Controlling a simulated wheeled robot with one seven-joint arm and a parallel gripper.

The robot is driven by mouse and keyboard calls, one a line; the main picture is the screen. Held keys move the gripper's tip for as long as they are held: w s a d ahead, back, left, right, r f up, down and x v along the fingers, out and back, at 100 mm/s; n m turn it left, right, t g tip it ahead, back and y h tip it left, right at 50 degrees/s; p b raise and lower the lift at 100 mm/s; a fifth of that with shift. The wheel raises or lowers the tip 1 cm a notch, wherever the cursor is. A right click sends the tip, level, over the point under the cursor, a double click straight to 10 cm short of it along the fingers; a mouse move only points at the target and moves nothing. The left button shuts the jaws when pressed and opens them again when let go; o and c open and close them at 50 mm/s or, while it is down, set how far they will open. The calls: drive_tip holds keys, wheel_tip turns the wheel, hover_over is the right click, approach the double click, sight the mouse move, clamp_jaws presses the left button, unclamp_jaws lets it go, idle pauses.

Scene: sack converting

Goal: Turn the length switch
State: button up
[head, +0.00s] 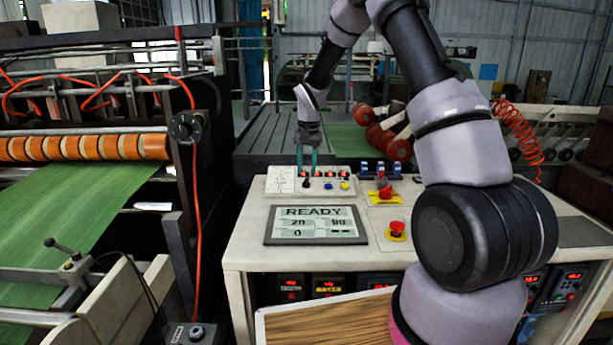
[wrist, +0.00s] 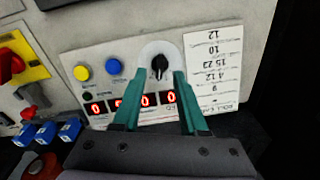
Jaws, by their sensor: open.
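The length switch looks to be the small black rotary knob (wrist: 159,65) on a round pale plate in the wrist view; it also shows on the small panel in the head view (head: 306,183). Its white pointer mark runs roughly up and down in the wrist picture. My gripper (head: 307,168) is above this panel with its teal fingers pointing down. In the wrist view the fingers of my gripper (wrist: 158,75) are open, one on each side of the knob in the picture. I see no contact; the height gap cannot be told.
Beside the knob are a blue button (wrist: 115,67), a yellow button (wrist: 81,73), red digit displays (wrist: 145,100) and a number card (wrist: 214,60). A screen (head: 316,225) reads READY, 20, 90, 0. A red emergency button (head: 396,229) and blue-topped switches (head: 366,167) stand nearby.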

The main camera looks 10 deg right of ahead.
sight(308, 186)
wheel_tip(308, 186, up, 7)
drive_tip(key=shift+s+r, duration=0.2)
drive_tip(key=shift+s, duration=0.1)
drive_tip(key=shift+d, duration=0.1)
clamp_jaws()
idle(1.5)
